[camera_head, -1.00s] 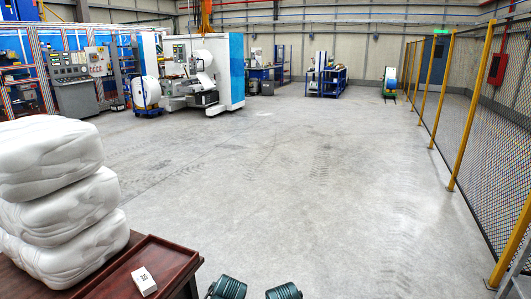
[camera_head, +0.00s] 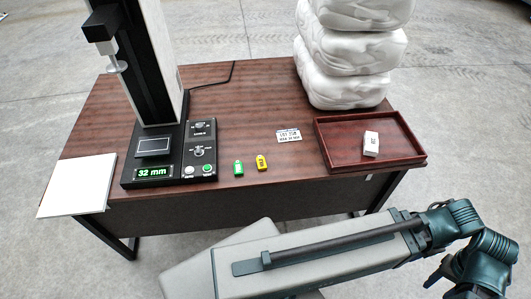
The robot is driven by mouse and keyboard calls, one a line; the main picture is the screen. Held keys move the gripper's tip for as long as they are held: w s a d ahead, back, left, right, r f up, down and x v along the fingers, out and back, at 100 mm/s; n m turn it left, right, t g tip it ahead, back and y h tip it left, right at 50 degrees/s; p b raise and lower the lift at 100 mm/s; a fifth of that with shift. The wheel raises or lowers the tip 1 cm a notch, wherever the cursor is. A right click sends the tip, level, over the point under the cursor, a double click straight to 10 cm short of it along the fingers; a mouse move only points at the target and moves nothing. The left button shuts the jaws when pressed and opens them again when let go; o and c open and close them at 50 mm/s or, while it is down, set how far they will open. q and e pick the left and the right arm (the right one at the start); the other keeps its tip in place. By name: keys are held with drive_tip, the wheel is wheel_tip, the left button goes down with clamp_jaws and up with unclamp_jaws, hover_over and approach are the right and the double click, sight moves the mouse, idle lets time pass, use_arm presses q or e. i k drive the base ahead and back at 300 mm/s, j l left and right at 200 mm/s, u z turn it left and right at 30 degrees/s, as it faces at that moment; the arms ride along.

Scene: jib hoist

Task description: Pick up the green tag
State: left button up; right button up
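The green tag (camera_head: 238,168) lies flat on the dark wood-look table (camera_head: 250,103), near its front edge. It is just right of the testing machine's control panel. A yellow tag (camera_head: 261,163) lies close to its right, with a small gap between them. Nothing touches or covers the green tag. Parts of my own arm cross the lower right, in front of the table, but neither gripper's fingertips can be made out.
A black testing machine (camera_head: 153,125) reading 32 mm stands left, beside a white board (camera_head: 80,185) overhanging the table's edge. A printed card (camera_head: 288,135) lies right of the tags. A red-brown tray (camera_head: 340,155) holds a white box (camera_head: 371,144); white wrapped bundles (camera_head: 345,85) are stacked behind.

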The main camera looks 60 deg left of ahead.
sight(238, 165)
drive_tip(key=u, duration=1.4)
drive_tip(key=i+j+u, duration=0.3)
drive_tip(key=i+j, duration=0.4)
drive_tip(key=j, duration=0.2)
